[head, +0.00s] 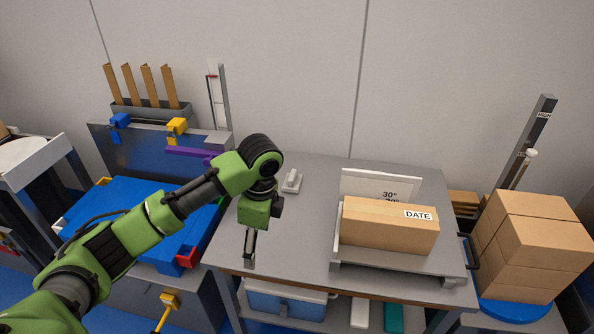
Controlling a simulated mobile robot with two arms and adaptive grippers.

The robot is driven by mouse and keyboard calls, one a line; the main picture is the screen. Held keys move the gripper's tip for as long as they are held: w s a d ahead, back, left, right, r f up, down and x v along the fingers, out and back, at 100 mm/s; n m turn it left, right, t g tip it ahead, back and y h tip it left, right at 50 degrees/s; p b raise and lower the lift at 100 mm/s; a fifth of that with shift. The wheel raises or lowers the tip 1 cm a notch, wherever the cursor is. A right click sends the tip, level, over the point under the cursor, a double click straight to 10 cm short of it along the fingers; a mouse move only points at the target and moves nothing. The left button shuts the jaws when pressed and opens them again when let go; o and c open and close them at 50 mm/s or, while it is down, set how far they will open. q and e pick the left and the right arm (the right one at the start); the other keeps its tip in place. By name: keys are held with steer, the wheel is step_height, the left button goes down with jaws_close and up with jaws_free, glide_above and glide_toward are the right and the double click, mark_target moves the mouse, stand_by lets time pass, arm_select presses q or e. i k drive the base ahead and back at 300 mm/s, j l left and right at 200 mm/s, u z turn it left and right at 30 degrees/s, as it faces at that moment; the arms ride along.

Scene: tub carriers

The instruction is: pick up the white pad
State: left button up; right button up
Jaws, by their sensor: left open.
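A small white block-like thing (292,181) lies on the grey table (305,235), behind and to the right of my left gripper. A flat white piece (360,312) lies on the shelf under the table, partly hidden by the tabletop. I cannot tell for sure which of the two is the white pad. My left gripper (249,250) is open and points down over the table's left front part, apart from both white things. My right gripper is out of view.
A carton marked DATE (388,228) sits in a grey holder on the table's right. Stacked cartons (530,240) stand farther right. A teal piece (393,317) and a blue and white box (287,301) are on the lower shelf. The table's middle is clear.

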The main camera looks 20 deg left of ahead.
mark_target(292, 184)
steer(key=i, duration=1.4)
